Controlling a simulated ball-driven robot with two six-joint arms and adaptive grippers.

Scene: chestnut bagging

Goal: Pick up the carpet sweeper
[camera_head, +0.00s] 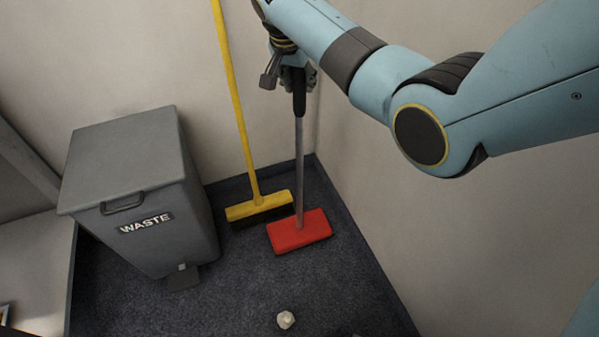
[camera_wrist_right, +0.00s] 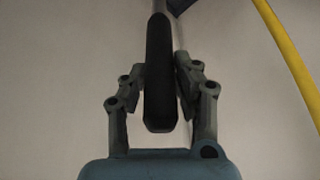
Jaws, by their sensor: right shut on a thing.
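The carpet sweeper has a red head (camera_head: 299,231) on the dark carpet in the corner, with a thin grey pole and a black grip (camera_head: 299,95) at its top. It stands nearly upright. My right gripper (camera_head: 290,80) is at the black grip. In the right wrist view the two fingers of the right gripper (camera_wrist_right: 160,85) are on either side of the black grip (camera_wrist_right: 159,75), shut on it. Whether the red head touches the floor is hard to tell. My left gripper is not in view.
A yellow broom (camera_head: 258,205) leans on the wall just left of the sweeper; its yellow pole (camera_wrist_right: 290,55) crosses the right wrist view's upper right. A grey waste bin (camera_head: 150,235) stands at left. A small crumpled white thing (camera_head: 286,319) lies on the carpet (camera_head: 240,285) in front.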

